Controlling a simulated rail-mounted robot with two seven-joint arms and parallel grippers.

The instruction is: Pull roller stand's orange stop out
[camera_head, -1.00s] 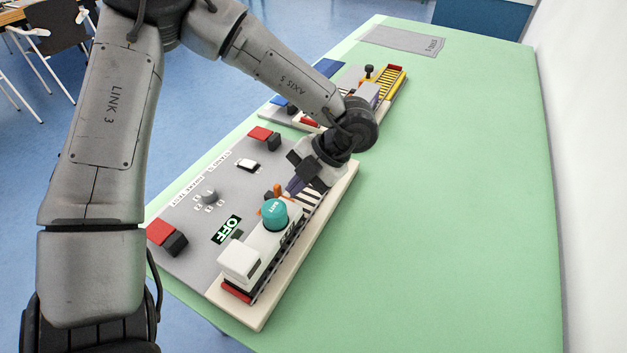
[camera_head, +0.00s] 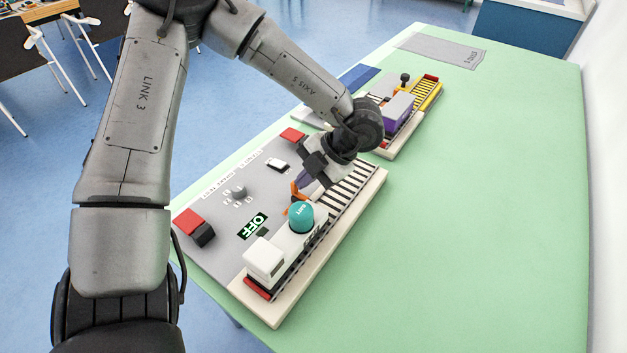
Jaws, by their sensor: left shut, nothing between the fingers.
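The roller stand (camera_head: 358,190) is a pale board with a row of dark and light rollers along its right side. A small orange stop (camera_head: 296,191) shows at the left edge of the roller row, just behind the teal button. My left gripper (camera_head: 303,184) is shut and empty. Its fingertips point down right by the orange stop and partly cover it; I cannot tell whether they touch it. My right gripper is not in view.
A white block unit with a teal button (camera_head: 301,217) stands on the near rollers. The grey panel (camera_head: 215,228) carries a knob, an OFF display and red-and-black blocks. A second stand with yellow rollers (camera_head: 428,94) lies beyond. The green table is clear on the right.

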